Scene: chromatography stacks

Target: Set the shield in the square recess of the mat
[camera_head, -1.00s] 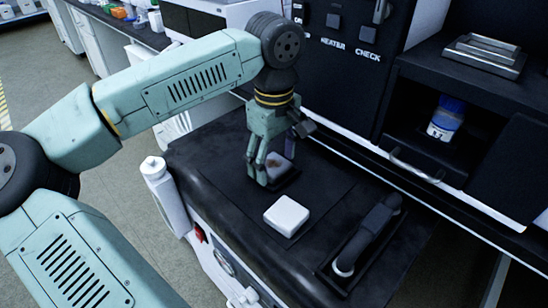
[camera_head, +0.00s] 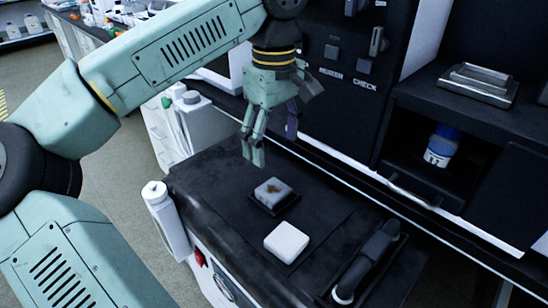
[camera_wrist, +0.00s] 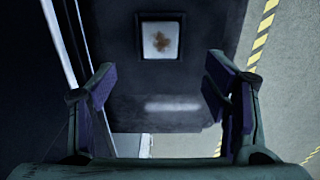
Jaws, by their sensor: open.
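A pale grey square piece with a brown stain (camera_head: 273,189), which I take to be the shield, sits flat within a dark square frame, seemingly the recess (camera_head: 287,207), on the black mat (camera_head: 325,217). The wrist view shows the stained piece (camera_wrist: 161,40) inside the dark square, with a dark border around it. How deep it sits is unclear. My gripper (camera_head: 272,146) is above and behind the piece, clear of it. In the wrist view my gripper (camera_wrist: 158,100) has its fingers wide apart with nothing between them.
A plain white block (camera_head: 286,242) lies on the mat in front of the stained piece. A dark handle-shaped tool (camera_head: 368,262) lies in a tray at the right. A white cylinder (camera_head: 165,215) stands at the bench's left edge. A blue-capped bottle (camera_head: 441,147) stands in the cabinet shelf.

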